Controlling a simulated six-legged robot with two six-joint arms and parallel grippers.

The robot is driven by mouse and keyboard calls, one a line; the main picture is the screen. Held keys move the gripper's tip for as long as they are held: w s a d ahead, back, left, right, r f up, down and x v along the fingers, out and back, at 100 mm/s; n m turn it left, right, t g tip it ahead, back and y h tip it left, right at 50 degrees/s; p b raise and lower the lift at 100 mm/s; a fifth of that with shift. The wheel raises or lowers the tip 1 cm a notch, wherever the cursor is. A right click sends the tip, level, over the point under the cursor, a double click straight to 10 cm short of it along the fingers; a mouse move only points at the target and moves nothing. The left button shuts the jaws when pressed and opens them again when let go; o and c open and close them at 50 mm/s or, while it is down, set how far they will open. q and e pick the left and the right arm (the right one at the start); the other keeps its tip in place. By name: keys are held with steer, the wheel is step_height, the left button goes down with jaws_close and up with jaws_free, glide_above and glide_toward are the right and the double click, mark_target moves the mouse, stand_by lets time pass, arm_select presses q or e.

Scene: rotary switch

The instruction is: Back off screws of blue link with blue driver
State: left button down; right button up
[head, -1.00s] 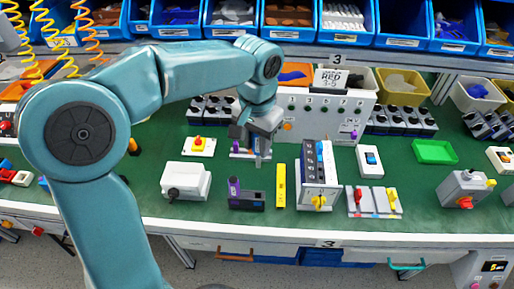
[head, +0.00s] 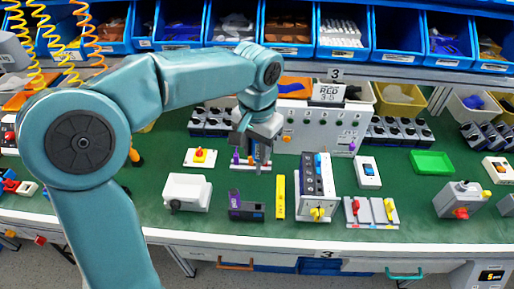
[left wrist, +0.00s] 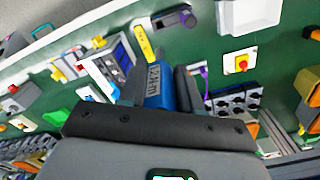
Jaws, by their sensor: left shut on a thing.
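My left gripper (head: 259,143) is above the green bench in the middle of the head view, pointing down. In the left wrist view, it (left wrist: 165,90) is shut on a blue driver (left wrist: 160,86) with "1.2 N·m" printed on its handle. The driver's lower end is not clear in either view. A low white-based unit (head: 238,168) with a purple part lies just under and behind the gripper; the gripper hides much of it. I cannot make out the blue link or its screws, or tell whether the driver touches anything. My right gripper is not in view.
A white panel box (head: 318,125) stands close behind the gripper. In front are a white box (head: 187,190), a dark purple-and-black device (head: 247,208), a yellow bar (head: 280,197) and an upright breaker unit (head: 317,190). A green tray (head: 432,163) is at right.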

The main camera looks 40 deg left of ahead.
arm_select(q)
steer(key=shift+r+p, duration=1.95)
steer(key=shift+r, duration=0.45)
steer(key=shift+w, duration=0.1)
